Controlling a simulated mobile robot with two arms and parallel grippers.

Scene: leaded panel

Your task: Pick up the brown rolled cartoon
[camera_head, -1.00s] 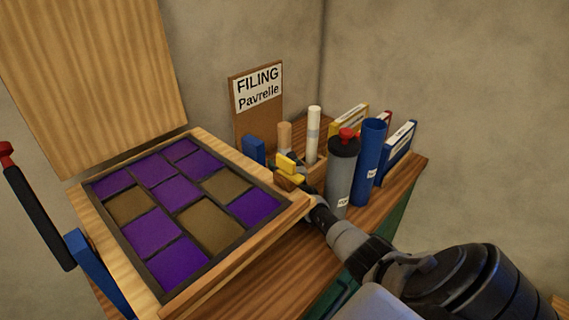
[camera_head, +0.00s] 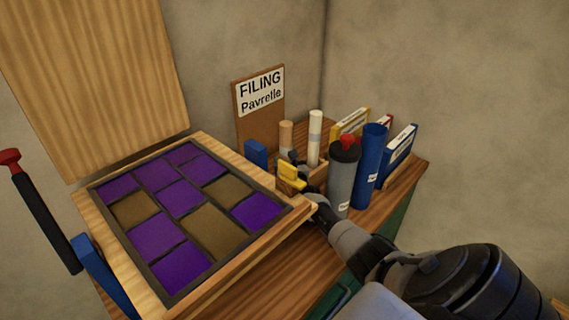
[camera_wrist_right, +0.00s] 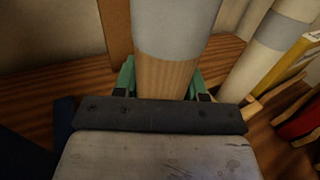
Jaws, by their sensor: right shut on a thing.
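The brown rolled cartoon (camera_head: 286,135) stands upright at the back of the wooden desk, left of a white roll (camera_head: 314,138). My right gripper (camera_head: 291,158) is at its lower part, partly hidden behind a yellow block. In the right wrist view, the gripper's green fingertips (camera_wrist_right: 162,82) are on both sides of the brown roll (camera_wrist_right: 164,76), shut on it. A pale grey band shows on the roll above the fingers. The roll's bottom end is hidden, so I cannot tell whether it touches anything below. My left gripper is not in view.
A yellow block (camera_head: 291,172) is beside my right gripper. A grey bottle (camera_head: 342,178), a blue cylinder (camera_head: 370,155) and several binders (camera_head: 400,153) stand to the right. The FILING sign (camera_head: 260,92) is behind. The leaded panel (camera_head: 190,213) fills the left.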

